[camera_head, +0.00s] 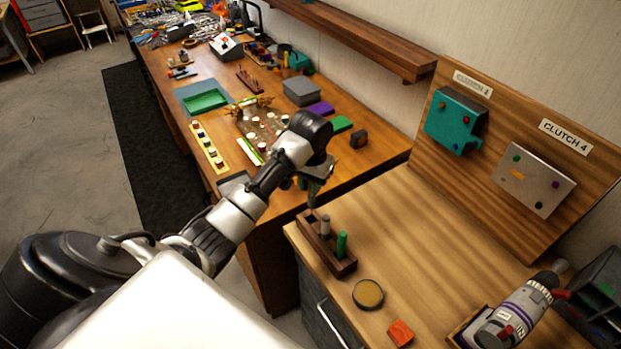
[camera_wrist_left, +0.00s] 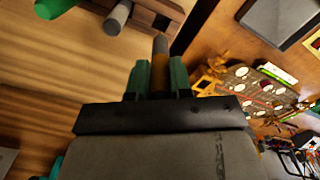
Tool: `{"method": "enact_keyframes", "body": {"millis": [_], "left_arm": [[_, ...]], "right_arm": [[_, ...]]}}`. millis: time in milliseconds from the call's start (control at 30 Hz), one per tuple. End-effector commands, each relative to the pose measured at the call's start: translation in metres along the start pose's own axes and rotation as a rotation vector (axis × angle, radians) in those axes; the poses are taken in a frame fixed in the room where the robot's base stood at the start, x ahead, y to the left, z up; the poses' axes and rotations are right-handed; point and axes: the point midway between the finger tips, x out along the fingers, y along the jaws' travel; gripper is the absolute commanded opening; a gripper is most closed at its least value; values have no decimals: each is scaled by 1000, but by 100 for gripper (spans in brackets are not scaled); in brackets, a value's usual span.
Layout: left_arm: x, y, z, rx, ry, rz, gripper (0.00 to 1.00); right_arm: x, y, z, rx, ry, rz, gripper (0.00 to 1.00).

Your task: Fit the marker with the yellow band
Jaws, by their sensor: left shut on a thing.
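My left gripper (camera_head: 313,186) is above the gap between the two benches, just behind the dark wooden rack. In the left wrist view its teal fingers (camera_wrist_left: 161,80) are shut on a slim marker (camera_wrist_left: 160,48). The marker is dark grey-brown, with a dull yellow band close to the fingers. The wooden rack (camera_head: 342,268) stands on the near bench and holds a grey marker (camera_head: 325,227) and a green marker (camera_head: 342,244). In the left wrist view, a dark empty hole (camera_wrist_left: 162,20) shows at the rack's end, apart from the held marker's tip. My right gripper is out of view.
A round yellow-topped tin (camera_head: 368,293), an orange block (camera_head: 400,333) and a drill-like tool (camera_head: 515,312) are on the near bench. A backboard (camera_head: 480,140) carries a teal box and a grey plate. The far bench is crowded. Bare wood lies right of the rack.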

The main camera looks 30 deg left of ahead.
Motion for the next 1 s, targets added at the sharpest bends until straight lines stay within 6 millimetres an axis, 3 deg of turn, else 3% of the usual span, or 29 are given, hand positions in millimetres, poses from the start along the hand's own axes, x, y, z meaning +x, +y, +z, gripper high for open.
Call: {"method": "enact_keyframes", "body": {"millis": [333,1000], "left_arm": [[27,0,0,0,0,-1,0],[31,0,0,0,0,-1,0]], "right_arm": [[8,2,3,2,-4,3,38],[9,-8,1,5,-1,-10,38]]}}
